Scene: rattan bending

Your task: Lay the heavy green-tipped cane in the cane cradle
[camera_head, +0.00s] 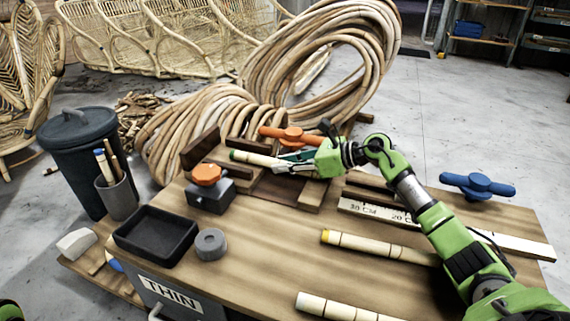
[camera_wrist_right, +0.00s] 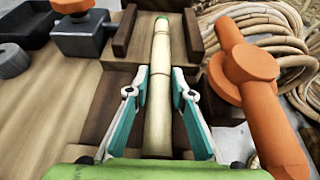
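The green-tipped cane (camera_head: 262,160) is pale and jointed. In the right wrist view it (camera_wrist_right: 160,60) runs straight away from me, its green end farthest off. It lies lengthwise between the dark wooden walls of the cane cradle (camera_wrist_right: 124,32), which also shows in the head view (camera_head: 200,148). I cannot tell whether it touches the cradle floor. My right gripper (camera_head: 300,162) is over the cradle. In the right wrist view its teal fingers (camera_wrist_right: 160,76) close in on both sides of the cane. My left gripper is out of view.
An orange clamp handle (camera_wrist_right: 245,70) stands close right of the gripper. An orange-knobbed block (camera_head: 210,190), black tray (camera_head: 155,237) and grey ring (camera_head: 210,244) are left. A yellow-tipped cane (camera_head: 370,245) and another cane (camera_head: 335,307) lie in front. Rattan coils (camera_head: 320,50) stand behind.

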